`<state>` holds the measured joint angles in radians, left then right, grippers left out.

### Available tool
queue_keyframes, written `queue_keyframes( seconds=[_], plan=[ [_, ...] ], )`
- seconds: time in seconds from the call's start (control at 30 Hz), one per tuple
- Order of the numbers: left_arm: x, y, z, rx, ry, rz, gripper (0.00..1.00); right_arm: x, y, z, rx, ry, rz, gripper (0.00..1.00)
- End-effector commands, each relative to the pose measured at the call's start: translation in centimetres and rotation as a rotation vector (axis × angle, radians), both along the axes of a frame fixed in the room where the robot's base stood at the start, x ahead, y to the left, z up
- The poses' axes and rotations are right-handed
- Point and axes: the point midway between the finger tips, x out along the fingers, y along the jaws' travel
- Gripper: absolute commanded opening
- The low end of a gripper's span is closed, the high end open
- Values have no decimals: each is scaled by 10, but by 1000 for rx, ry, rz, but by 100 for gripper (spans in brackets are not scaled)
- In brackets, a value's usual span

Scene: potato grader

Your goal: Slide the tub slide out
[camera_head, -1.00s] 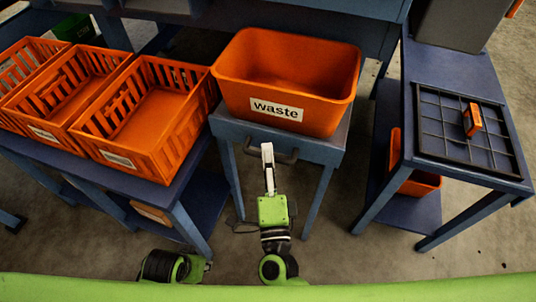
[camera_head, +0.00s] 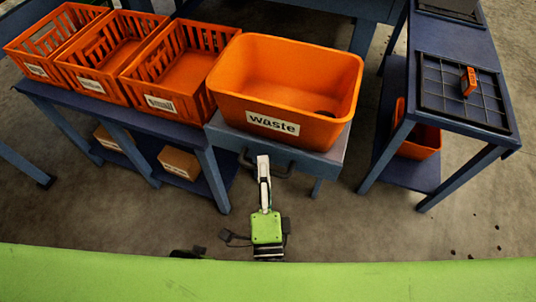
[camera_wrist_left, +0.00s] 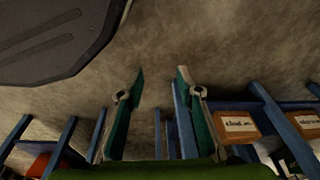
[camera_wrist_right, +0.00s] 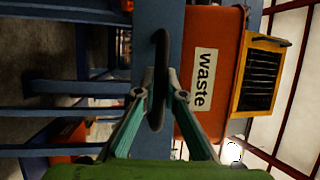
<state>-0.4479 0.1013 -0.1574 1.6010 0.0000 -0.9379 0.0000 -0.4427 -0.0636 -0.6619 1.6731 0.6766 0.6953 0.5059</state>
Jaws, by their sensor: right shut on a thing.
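The tub slide (camera_head: 325,160) is a blue-grey platform under the orange waste tub (camera_head: 240,85), with a dark bar handle (camera_head: 282,168) on its front. My right gripper (camera_head: 263,160) is at the handle in the head view. In the right wrist view its fingers (camera_wrist_right: 158,95) are shut on the dark handle (camera_wrist_right: 160,55), with the tub (camera_wrist_right: 222,75) beyond. The tub stands upright on the slide and has a dark spot inside.
Slatted orange crates (camera_head: 168,85) stand on a blue table at the left, close beside the tub. A blue stand (camera_head: 500,115) with a black grid tray (camera_head: 440,92) is at the right. An orange bin (camera_head: 425,140) sits on its lower shelf. The floor in front is open.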

Motion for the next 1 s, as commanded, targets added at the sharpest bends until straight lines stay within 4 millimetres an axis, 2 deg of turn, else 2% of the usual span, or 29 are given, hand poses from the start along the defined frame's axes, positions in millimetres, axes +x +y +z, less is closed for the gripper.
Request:
queue_keyframes(
  seconds=[0.1, 0.3, 0.5, 0.87, 0.9, 0.93, 1.0],
  plan=[
    [-2, 0, -4, 0, 2, -1, 33, -20, 7, -1, -1, 4, 3, 0],
    [-4, 1, -8, 0, 4, -1, 33, -41, 13, -1, -1, 4, 2, 0],
    [-6, 1, -10, 2, 6, -2, 33, -49, 16, -1, 0, 2, 1, 0],
    [-6, 1, -11, 1, 6, -1, 33, -51, 17, -2, -1, 5, 4, 0],
    [-6, 1, -11, 1, 6, -1, 33, -51, 17, -2, -1, 5, 4, 20],
    [-6, 1, -10, 1, 5, -1, 33, -51, 17, -2, -1, 5, 4, 28],
    [-5, 1, -10, 1, 5, -1, 33, -50, 17, -2, -1, 4, 3, 28]
  ],
)
